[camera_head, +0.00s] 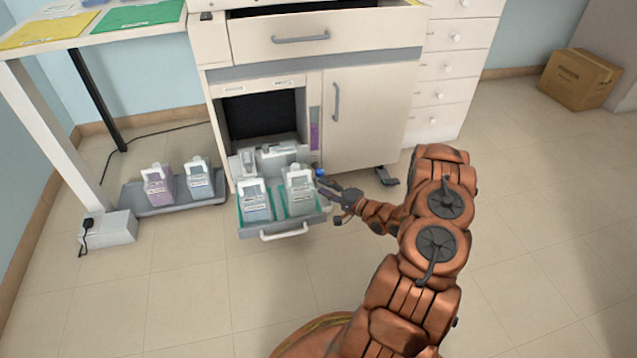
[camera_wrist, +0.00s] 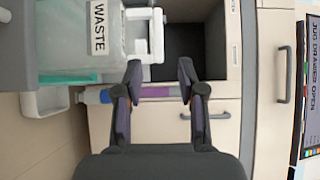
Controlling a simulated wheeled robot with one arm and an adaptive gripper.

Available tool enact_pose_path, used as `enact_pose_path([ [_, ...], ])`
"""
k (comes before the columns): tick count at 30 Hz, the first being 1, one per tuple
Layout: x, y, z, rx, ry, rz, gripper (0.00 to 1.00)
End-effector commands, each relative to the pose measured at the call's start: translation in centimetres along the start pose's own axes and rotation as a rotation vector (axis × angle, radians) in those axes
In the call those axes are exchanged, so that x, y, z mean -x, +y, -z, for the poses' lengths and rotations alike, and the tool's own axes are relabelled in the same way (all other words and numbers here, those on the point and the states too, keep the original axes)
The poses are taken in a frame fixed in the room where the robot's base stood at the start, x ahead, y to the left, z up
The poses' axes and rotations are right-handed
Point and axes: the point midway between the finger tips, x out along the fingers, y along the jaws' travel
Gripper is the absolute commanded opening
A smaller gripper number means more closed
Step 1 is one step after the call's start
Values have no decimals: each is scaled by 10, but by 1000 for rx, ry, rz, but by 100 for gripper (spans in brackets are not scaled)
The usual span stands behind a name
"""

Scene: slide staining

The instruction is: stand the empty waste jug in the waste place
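A jug with a WASTE label (camera_wrist: 98,28) shows in the wrist view at upper left, turned sideways in the picture. It is pale with a white handle (camera_wrist: 157,35). It appears to be the right-hand jug (camera_head: 300,197) standing upright in the pulled-out drawer (camera_head: 283,232) in the head view. A second pale jug (camera_head: 255,208) stands on its left. My gripper (camera_head: 325,182) is at the drawer's right side, close to the right jug. In the wrist view my gripper (camera_wrist: 160,72) has its fingers apart with nothing between them, short of the white handle. The jug's contents are unclear.
A grey floor tray (camera_head: 182,208) at left holds a purple-tinted jug (camera_head: 158,186) and a pale jug (camera_head: 199,176). A blue-ended piece (camera_head: 320,172) is beside my gripper. A screen (camera_wrist: 312,80) reads JUG DRAWER OPEN. The floor in front is clear.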

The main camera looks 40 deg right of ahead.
Motion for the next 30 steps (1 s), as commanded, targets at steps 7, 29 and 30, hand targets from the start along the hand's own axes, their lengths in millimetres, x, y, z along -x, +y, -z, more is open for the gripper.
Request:
enact_pose_path([
  [7,-8,0,11,106,11,-107,40],
  [29,-21,-74,51,778,54,-918,40],
  [30,-18,-80,48,799,49,-960,40],
])
